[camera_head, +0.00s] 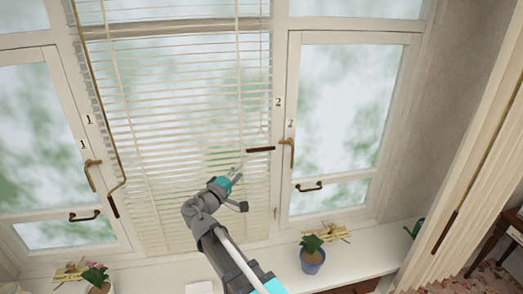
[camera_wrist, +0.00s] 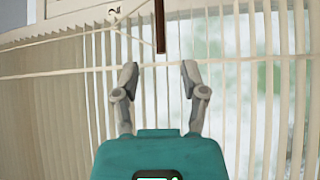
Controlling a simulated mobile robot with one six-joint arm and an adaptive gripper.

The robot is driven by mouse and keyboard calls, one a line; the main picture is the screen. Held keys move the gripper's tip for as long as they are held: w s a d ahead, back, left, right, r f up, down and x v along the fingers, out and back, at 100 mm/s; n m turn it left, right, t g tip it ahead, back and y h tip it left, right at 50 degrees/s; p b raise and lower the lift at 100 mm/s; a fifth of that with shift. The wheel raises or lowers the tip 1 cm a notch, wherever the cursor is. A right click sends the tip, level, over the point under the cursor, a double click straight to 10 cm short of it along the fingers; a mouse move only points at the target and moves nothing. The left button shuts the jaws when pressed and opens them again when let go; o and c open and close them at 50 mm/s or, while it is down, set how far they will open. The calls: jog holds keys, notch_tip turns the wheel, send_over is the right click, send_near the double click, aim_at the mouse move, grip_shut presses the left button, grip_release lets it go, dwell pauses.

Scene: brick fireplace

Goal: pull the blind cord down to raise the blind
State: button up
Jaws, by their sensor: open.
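The white slatted blind (camera_head: 180,120) hangs lowered over the middle window; its slats also fill much of the wrist view (camera_wrist: 230,100). A dark brown cord handle (camera_head: 261,149) lies nearly sideways at the blind's right edge. In the wrist view a brown handle (camera_wrist: 160,28) points down from the top, ahead of and between the fingertips, apart from both. The cord itself is too thin to follow clearly. My gripper (camera_head: 236,174) is just below and left of the handle, in front of the blind. In the wrist view my gripper (camera_wrist: 159,72) is open and empty.
A long brown rod (camera_head: 97,80) with a dark end hangs at the blind's left edge. Window handles (camera_head: 289,152) stick out near the blind. Flowerpots (camera_head: 312,256) stand on the white sill (camera_head: 345,250).

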aim_at(261, 150)
jog(key=p+x, duration=0.1)
jog(key=x, duration=1.2)
jog(key=shift+p, duration=0.35)
grip_shut()
